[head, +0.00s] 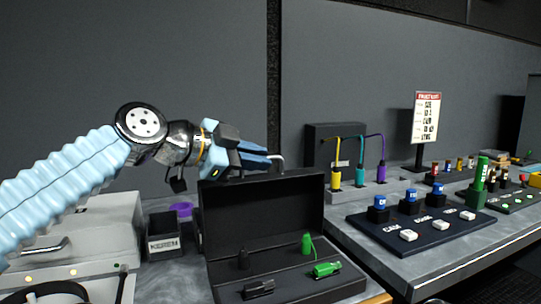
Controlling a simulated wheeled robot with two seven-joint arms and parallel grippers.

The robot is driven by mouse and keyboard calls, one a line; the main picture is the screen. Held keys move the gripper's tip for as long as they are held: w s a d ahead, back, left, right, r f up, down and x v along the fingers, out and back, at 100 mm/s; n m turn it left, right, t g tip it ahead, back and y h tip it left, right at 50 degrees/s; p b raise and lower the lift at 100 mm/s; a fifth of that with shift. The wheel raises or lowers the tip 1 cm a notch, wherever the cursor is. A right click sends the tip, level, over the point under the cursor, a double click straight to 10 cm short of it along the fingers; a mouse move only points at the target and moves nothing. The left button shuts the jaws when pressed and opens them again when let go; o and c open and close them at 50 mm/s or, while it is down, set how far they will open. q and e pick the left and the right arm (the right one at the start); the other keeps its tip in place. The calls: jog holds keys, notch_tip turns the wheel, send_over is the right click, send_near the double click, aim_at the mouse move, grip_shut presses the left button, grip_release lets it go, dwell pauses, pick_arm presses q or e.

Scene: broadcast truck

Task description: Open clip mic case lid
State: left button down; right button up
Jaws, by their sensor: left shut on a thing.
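The clip mic case (283,286) is a dark open box on the grey counter. Its lid (262,213) stands roughly upright at the back, raised from the base. A green clip mic (326,269), another green piece (306,244) and black pieces (259,289) sit inside. My left gripper (272,160) is at the lid's top edge, with blue fingers shut on a part of the lid. A small silvery bent piece shows at the fingertips; the exact contact is hard to see. My right gripper is not in view.
A small dark labelled bin (163,240) and a purple ring (181,209) are left of the case. A panel with blue-topped plugs (418,228) and a socket block with coloured cables (362,187) are to the right. A sign (425,118) stands behind.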

pick_arm(q)
jog(key=shift+w+a+f+n+g+p, duration=0.15)
jog(key=shift+w+a+f+n+p, duration=0.1)
jog(key=shift+w, duration=0.45)
jog(key=shift+w+a+f+n+g+p, duration=0.15)
jog(key=shift+w+a+n+p, duration=0.1)
jog(key=shift+w, duration=0.4)
jog(key=c, duration=1.5)
grip_release()
jog(key=b+v, duration=0.2)
jog(key=v, duration=1.1)
jog(key=shift+s+a+r, duration=0.2)
jog(key=shift+a+r, duration=0.05)
jog(key=shift+a, duration=0.05)
